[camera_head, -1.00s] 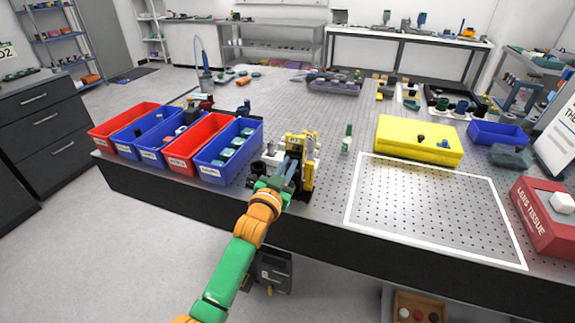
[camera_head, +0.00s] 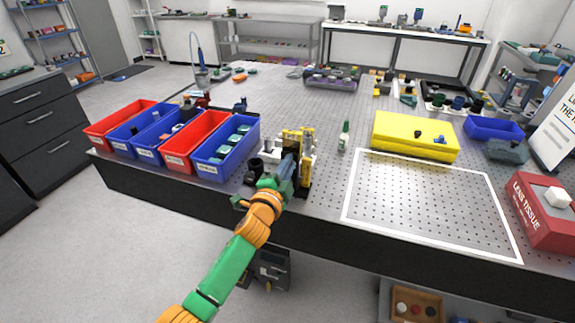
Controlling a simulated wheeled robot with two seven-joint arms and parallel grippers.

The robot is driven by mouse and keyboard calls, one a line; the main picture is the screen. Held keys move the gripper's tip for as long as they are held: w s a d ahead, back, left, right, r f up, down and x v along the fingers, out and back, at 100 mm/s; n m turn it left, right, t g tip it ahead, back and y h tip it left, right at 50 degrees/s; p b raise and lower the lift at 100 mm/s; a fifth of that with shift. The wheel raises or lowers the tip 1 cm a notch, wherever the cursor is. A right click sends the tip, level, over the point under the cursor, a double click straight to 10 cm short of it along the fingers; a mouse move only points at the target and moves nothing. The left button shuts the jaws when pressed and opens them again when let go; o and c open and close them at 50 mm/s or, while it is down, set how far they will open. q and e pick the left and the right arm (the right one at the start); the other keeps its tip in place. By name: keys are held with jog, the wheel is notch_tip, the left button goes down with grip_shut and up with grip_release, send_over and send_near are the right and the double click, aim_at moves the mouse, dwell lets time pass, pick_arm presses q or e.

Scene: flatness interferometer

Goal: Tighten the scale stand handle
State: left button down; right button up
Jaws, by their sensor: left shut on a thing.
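The scale stand (camera_head: 306,144), a yellow, white and black device, stands upright near the front edge of the table, right of the blue bin. My left arm, green and orange, reaches up to it from below. My left gripper (camera_head: 287,168) is at the front of the stand and shut on a part there, which looks like the stand's handle. The gripper hides most of that part, so the handle's angle cannot be told. My right gripper is not in view.
Red and blue bins (camera_head: 226,148) stand close on the left. A small green and white bottle (camera_head: 344,136) stands just right of the stand. A yellow case (camera_head: 415,134), a white-outlined area (camera_head: 430,195) and a red tissue box (camera_head: 542,212) lie to the right.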

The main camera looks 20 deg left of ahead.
pick_arm(q)
jog(key=shift+f+m, duration=0.15)
jog(key=shift+m, duration=0.75)
jog(key=shift+f+m, duration=0.15)
jog(key=shift+m, duration=0.75)
jog(key=c, duration=0.9)
grip_release()
jog(key=shift+r, duration=0.1)
jog(key=shift+s, duration=0.1)
jog(key=s, duration=0.7)
